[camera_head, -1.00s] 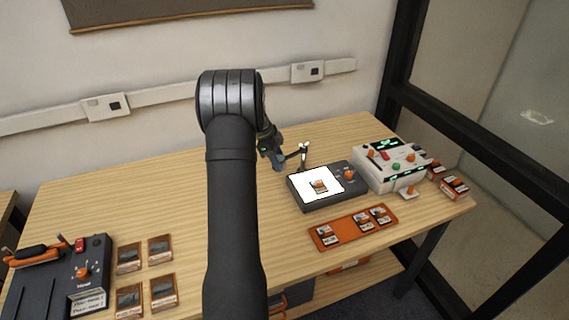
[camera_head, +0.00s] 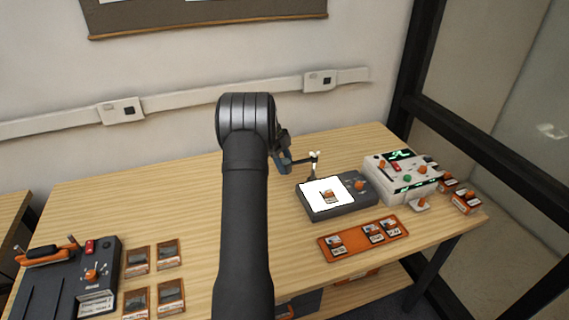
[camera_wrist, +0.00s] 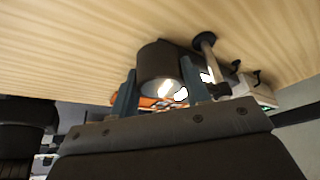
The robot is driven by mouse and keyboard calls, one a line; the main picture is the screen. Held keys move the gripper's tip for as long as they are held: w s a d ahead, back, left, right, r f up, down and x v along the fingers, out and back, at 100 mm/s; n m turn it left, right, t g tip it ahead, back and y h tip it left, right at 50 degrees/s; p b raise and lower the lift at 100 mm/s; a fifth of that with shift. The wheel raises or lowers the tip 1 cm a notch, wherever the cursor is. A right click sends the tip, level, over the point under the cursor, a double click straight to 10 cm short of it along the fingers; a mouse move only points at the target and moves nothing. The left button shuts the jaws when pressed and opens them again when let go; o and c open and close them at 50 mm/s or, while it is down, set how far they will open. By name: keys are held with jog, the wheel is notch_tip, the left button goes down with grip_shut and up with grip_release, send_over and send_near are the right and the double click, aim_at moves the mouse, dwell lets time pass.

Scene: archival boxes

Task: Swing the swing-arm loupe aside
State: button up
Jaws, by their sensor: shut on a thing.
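The swing-arm loupe has a dark cylindrical head (camera_wrist: 158,62), which sits between the two blue fingers of my gripper (camera_wrist: 160,88) in the wrist view. My gripper is shut on this head. In the head view my gripper (camera_head: 285,161) is at the back left of the light pad (camera_head: 354,203), partly hidden by my arm. The loupe's thin arm runs from it to an upright post (camera_head: 314,170) at the pad's back edge. The loupe head is off to the left of the lit white panel (camera_head: 318,194), on which a small slide (camera_head: 329,197) lies uncovered.
A white device (camera_head: 385,175) with knobs stands right of the pad. An orange tray (camera_head: 355,240) with several slides lies in front. A dark device (camera_head: 62,280) and several framed slides (camera_head: 137,261) are at the left. The tabletop left of the pad is bare.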

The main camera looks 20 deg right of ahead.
jog(key=o, duration=1.4)
jog(key=shift+s+d+r, duration=0.1)
jog(key=shift+s+d, duration=0.05)
jog(key=shift+d, duration=0.15)
jog(key=shift+c, duration=0.2)
jog(key=shift+o, duration=0.2)
jog(key=shift+a, duration=0.1)
jog(key=v, duration=1.7)
jog(key=shift+r, duration=0.15)
jog(key=x, duration=1.7)
jog(key=shift+a+f, duration=0.1)
jog(key=shift+f, duration=0.15)
